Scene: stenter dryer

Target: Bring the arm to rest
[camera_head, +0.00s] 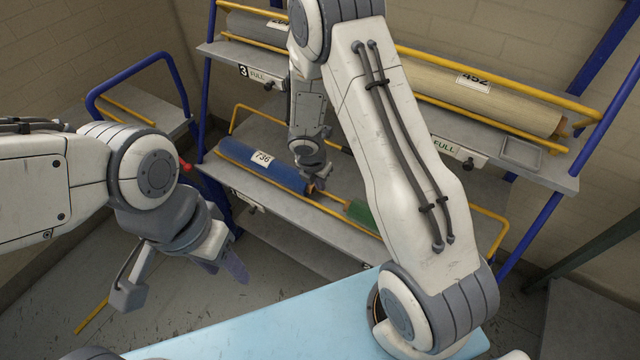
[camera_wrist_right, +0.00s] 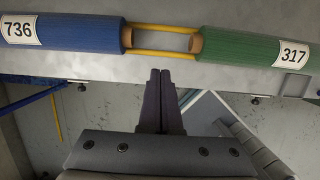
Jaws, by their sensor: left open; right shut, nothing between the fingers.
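My right arm (camera_head: 410,150) rises from the lower right, bends at the top of the head view and reaches down toward the rack's lower shelf. Its gripper (camera_head: 318,186) is by the inner end of the blue roll, partly hidden in that view. In the right wrist view its two dark fingers (camera_wrist_right: 160,74) are together with nothing between them. They point toward the gap between the blue roll (camera_wrist_right: 62,38) and the green roll (camera_wrist_right: 255,48), apart from both. My left gripper (camera_head: 182,278) is open and empty, hanging over the floor at the left.
The blue roll 736 (camera_head: 262,168) and the green roll (camera_head: 362,214) lie on the lower shelf with yellow rails. A beige roll (camera_head: 480,95) is on the upper shelf. Blue rack posts (camera_head: 612,45) stand close around. A light blue surface (camera_head: 270,320) is in front.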

